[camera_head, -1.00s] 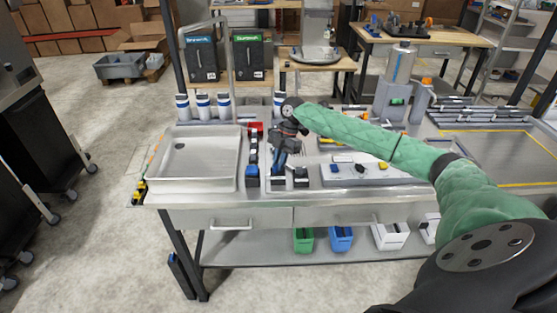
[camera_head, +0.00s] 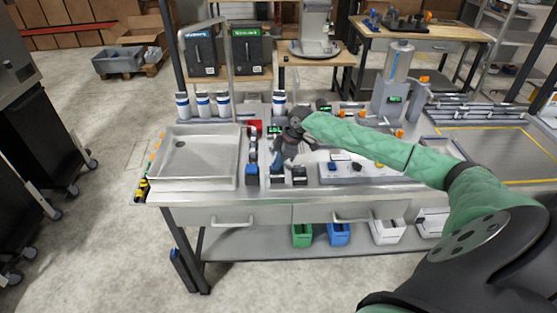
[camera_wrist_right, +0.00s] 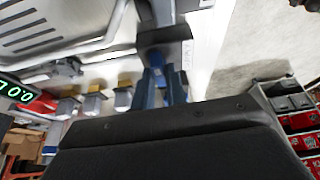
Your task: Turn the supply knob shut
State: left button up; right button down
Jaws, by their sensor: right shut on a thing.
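My right gripper (camera_head: 277,170) reaches down to the front part of the steel bench, right of the sink. Its blue fingers (camera_wrist_right: 165,88) show in the right wrist view, close together at a dark block-shaped knob (camera_wrist_right: 163,38), and are shut on it. I take this to be the supply knob; its far side is hidden, so its turn angle cannot be read. In the head view a dark block (camera_head: 277,179) sits at the fingertips, with a similar one (camera_head: 299,175) beside it. A green digital readout (camera_wrist_right: 16,91) shows in the wrist view. My left gripper is not in view.
The shallow steel sink (camera_head: 200,182) is left of the gripper. A blue-topped block (camera_head: 252,174) stands close by on the left. A light panel with small parts (camera_head: 362,171) lies to the right under my forearm. White-and-blue cups (camera_head: 203,104) stand behind.

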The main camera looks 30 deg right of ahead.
jog(key=shift+r+m, duration=0.1)
jog(key=shift+m, duration=0.2)
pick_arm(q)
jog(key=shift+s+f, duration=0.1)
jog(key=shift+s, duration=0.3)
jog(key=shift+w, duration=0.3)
pick_arm(e)
jog(key=c, duration=1.6)
grip_release()
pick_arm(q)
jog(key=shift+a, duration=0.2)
pick_arm(e)
jog(key=shift+o, duration=0.8)
